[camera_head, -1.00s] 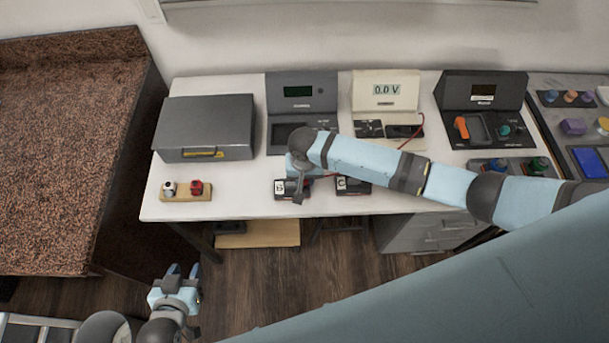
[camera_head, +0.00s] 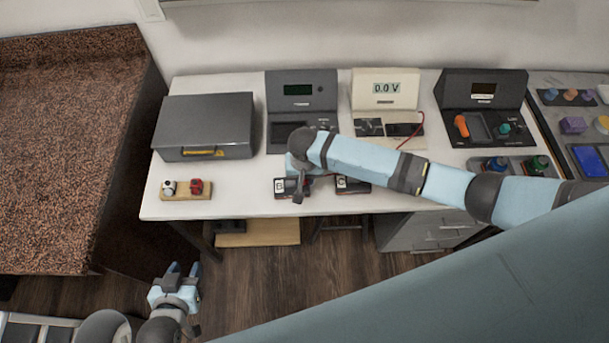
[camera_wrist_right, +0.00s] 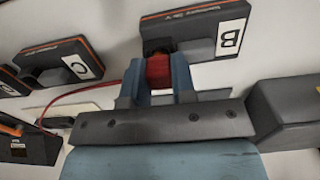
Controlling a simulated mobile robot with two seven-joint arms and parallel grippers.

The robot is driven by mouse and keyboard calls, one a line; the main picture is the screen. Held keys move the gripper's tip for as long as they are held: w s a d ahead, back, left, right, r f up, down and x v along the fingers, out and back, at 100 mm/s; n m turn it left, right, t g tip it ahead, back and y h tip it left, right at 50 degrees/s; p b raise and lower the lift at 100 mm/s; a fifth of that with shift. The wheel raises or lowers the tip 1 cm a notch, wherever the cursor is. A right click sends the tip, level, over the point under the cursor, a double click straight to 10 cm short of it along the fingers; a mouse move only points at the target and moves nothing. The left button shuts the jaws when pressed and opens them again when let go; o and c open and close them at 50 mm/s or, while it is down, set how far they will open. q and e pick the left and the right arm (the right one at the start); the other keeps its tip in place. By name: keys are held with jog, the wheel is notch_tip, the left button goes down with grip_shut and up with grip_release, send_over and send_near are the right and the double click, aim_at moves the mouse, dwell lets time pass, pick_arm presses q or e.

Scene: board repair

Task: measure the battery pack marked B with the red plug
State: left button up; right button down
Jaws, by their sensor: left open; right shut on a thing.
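The battery pack marked B (camera_head: 281,188) lies near the front of the white table, partly hidden by my right gripper. In the right wrist view pack B (camera_wrist_right: 195,31) is just beyond my fingertips. My right gripper (camera_wrist_right: 158,78) is shut on the red plug (camera_wrist_right: 158,70), which sits at the pack's dark socket; I cannot tell if it is fully in. A red lead runs left from the plug. The meter (camera_head: 383,90) at the back reads 0.0 V. My left gripper (camera_head: 182,270) is open and empty, in front of the table and below its edge.
The battery pack marked C (camera_head: 352,186) lies just right of pack B. A grey case (camera_head: 205,127) and a wooden block (camera_head: 187,196) with a white and a red piece stand on the left. Dark-fronted devices stand at the back. My right arm spans the table's right half.

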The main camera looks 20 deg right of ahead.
jog(key=shift+s+f, duration=0.1)
jog(key=shift+f, duration=0.05)
jog(key=c, duration=0.6)
grip_release()
jog(key=shift+s+f, duration=0.1)
jog(key=shift+c, duration=0.2)
jog(key=shift+r+p, duration=0.3)
jog(key=shift+p, duration=0.15)
jog(key=shift+r+p, duration=0.75)
jog(key=shift+p, duration=0.15)
jog(key=shift+r+p, duration=0.6)
jog(key=shift+p, duration=0.2)
jog(key=shift+r, duration=0.1)
jog(key=r+p, duration=0.2)
jog(key=shift+p, duration=0.3)
jog(key=shift+w+r, duration=0.2)
jog(key=shift+r, duration=1.65)
